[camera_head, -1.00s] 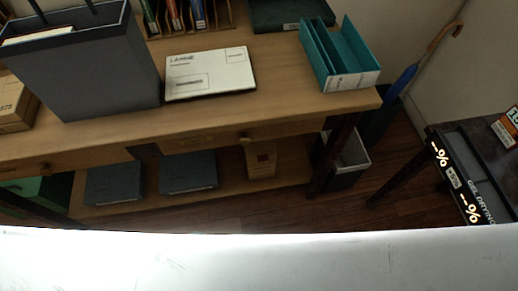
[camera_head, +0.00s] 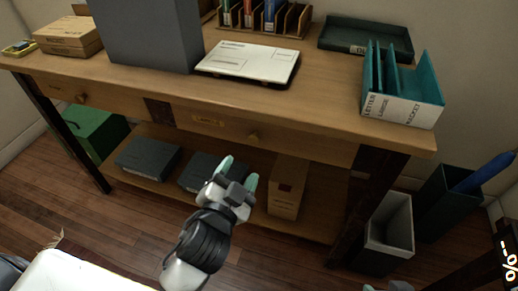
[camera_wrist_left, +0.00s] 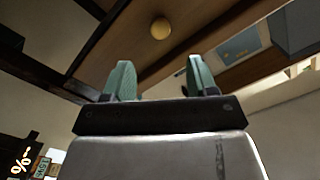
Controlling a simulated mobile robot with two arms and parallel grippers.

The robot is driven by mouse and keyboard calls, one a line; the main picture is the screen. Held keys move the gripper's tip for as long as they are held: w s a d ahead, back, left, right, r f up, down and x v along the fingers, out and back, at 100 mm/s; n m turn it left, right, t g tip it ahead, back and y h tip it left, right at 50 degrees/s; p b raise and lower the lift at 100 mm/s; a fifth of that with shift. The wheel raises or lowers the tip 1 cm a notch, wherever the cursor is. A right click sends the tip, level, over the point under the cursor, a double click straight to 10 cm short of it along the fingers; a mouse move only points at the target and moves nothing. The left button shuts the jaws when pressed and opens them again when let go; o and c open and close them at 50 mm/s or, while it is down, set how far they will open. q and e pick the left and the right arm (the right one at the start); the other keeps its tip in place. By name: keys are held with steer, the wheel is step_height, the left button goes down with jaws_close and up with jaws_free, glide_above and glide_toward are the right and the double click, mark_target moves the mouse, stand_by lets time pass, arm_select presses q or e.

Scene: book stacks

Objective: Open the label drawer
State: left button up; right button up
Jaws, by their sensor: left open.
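A wooden desk has two drawers along its front. The right drawer (camera_head: 287,142) has a round wooden knob (camera_head: 253,137) and a small label plate (camera_head: 208,121); it looks shut. The left drawer (camera_head: 57,92) has its own knob (camera_head: 80,98) and also looks shut. My left gripper (camera_head: 238,172) is open and empty, in front of and below the right drawer, apart from its knob. In the left wrist view the green fingertips (camera_wrist_left: 160,78) are spread, with a round knob (camera_wrist_left: 160,28) beyond the gap between them.
The lower shelf holds dark box files (camera_head: 148,158) and a tan box (camera_head: 287,188). A bin (camera_head: 390,232) stands right of the desk. Floor in front is open.

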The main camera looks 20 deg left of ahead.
mark_target(254, 141)
arm_select(q)
steer(key=w, duration=0.9)
steer(key=shift+w+d+b, duration=0.1)
steer(key=shift+b, duration=0.3)
steer(key=shift+w, duration=0.7)
arm_select(e)
steer(key=shift+w+a+r+t+y, duration=0.1)
steer(key=shift+w+a+r+t, duration=0.15)
steer(key=shift+w+t, duration=0.25)
steer(key=shift+w+a+r+t+y, duration=0.1)
steer(key=shift+w+a+r+t, duration=0.15)
steer(key=shift+w, duration=0.35)
steer(key=shift+w+a+r+t+y, duration=0.15)
steer(key=shift+w+r+t, duration=0.1)
steer(key=shift+w+t, duration=0.25)
arm_select(q)
steer(key=shift+c, duration=0.3)
jaws_close()
